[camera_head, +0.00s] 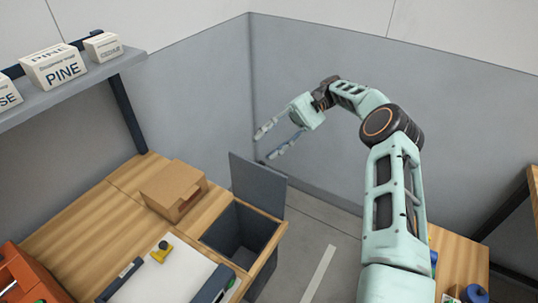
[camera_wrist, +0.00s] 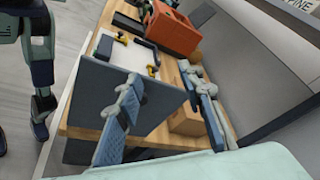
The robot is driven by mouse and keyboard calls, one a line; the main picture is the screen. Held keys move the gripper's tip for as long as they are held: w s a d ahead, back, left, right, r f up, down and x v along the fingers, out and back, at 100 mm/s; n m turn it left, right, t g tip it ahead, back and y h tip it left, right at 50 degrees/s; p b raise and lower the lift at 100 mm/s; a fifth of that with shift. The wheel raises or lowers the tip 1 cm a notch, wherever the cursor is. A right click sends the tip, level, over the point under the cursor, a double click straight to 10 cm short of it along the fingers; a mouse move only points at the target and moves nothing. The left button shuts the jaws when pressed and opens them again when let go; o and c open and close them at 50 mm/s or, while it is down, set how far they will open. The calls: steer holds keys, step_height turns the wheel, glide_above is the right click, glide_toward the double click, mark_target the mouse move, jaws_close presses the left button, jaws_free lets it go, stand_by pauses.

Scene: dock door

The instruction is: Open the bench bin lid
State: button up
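The bench bin (camera_head: 240,232) is a dark grey box set into the wooden bench, with its top uncovered. Its flat dark lid (camera_head: 258,185) stands raised, about upright, along the bin's far edge. In the wrist view the lid (camera_wrist: 105,95) is a large panel behind the left finger, and the bin's inside is hidden. My gripper (camera_head: 265,146) is open and empty, above and beyond the raised lid, its fingers pointing left and down. The fingers also show spread in the wrist view (camera_wrist: 160,73). I see a gap between fingers and lid in the head view.
A cardboard box (camera_head: 165,186) sits on the bench beside the bin. A white board (camera_head: 165,279) with a yellow-black knob and an orange case (camera_head: 32,276) lie nearer. A shelf (camera_head: 70,88) with labelled boxes hangs at left. Open floor (camera_head: 320,235) lies right of the bin.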

steer(key=shift+r, duration=2.15)
steer(key=shift+s, duration=0.15)
